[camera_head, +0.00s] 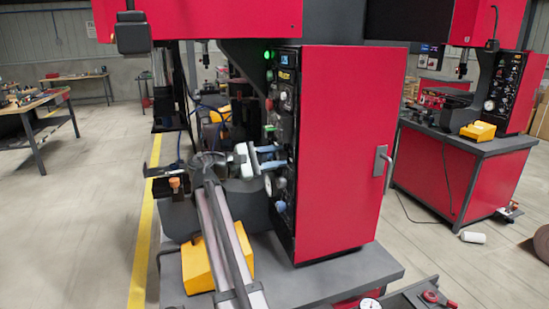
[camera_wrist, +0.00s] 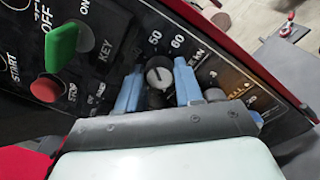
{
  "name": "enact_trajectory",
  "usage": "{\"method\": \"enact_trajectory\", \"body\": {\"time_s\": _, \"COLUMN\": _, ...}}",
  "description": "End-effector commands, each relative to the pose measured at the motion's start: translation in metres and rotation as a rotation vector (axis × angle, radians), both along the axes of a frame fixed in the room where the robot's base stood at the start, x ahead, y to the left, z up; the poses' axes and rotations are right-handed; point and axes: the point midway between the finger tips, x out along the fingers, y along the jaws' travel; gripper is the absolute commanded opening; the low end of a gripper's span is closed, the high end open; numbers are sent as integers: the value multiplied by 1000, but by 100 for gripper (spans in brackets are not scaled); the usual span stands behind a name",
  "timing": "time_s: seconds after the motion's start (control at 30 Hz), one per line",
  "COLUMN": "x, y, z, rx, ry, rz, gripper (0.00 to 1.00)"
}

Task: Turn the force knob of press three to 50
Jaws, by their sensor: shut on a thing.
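In the wrist view, a round black knob with a pale centre (camera_wrist: 158,75) sits on a dark control panel (camera_wrist: 105,25). The numbers 50 and 60 are printed above it; its pointer is too small to read surely. My gripper (camera_wrist: 159,88) has its two blue fingers on either side of this knob, shut on it. In the head view, my gripper (camera_head: 280,157) reaches from the left to the dark panel side of the red press (camera_head: 340,150). The knob itself is hidden there by the fingers.
A green key switch (camera_wrist: 62,46) and a red stop button (camera_wrist: 44,89) lie left of the knob in the wrist view. A yellow box (camera_head: 198,268) stands below my arm. Another red press (camera_head: 440,175) stands at the right, across open floor.

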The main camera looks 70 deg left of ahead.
Motion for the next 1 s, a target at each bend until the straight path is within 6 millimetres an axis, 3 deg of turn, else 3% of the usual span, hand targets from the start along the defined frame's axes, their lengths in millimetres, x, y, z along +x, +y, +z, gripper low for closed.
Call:
{"method": "enact_trajectory", "body": {"time_s": 0.3, "x": -1, "y": 0, "z": 0, "rx": 93, "ry": -1, "rz": 1, "gripper": 5}}
{"method": "enact_trajectory", "body": {"time_s": 0.77, "x": -1, "y": 0, "z": 0, "rx": 103, "ry": -1, "rz": 1, "gripper": 5}}
{"method": "enact_trajectory", "body": {"time_s": 0.8, "x": -1, "y": 0, "z": 0, "rx": 103, "ry": -1, "rz": 1, "gripper": 39}}
{"method": "enact_trajectory", "body": {"time_s": 1.0, "x": 0, "y": 0, "z": 0, "rx": 103, "ry": -1, "rz": 1, "gripper": 59}}
